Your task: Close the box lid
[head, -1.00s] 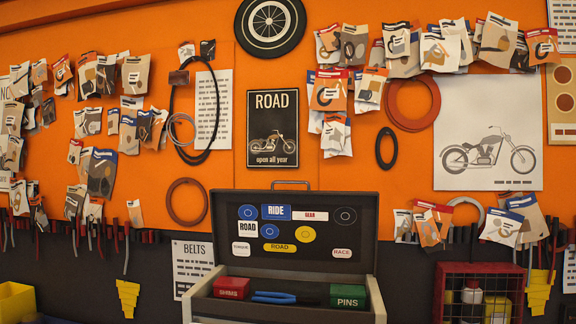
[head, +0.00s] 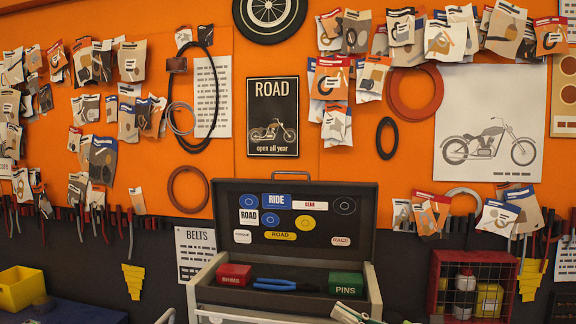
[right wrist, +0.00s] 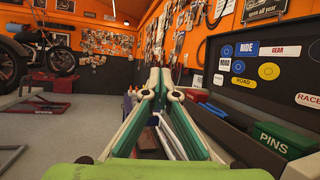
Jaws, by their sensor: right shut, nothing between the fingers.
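The toolbox (head: 374,292) stands open at the bottom centre of the head view. Its dark lid (head: 330,225), covered in stickers, stands upright at the back. The lid also shows at the right of the right wrist view (right wrist: 284,88). Inside the box are a red case (head: 234,275), blue-handled pliers (head: 284,285) and a green PINS case (head: 346,284). My right gripper (head: 347,312) shows at the box's front right. In the right wrist view its fingers (right wrist: 158,78) are shut and empty, left of the box and apart from the lid. A small pale part at the bottom left cannot be identified.
A red wire crate (head: 472,256) with bottles stands right of the box. A yellow bin (head: 20,288) is at the left. An orange wall with hanging packets is behind. A motorcycle (right wrist: 32,52) on a lift and open floor show in the right wrist view.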

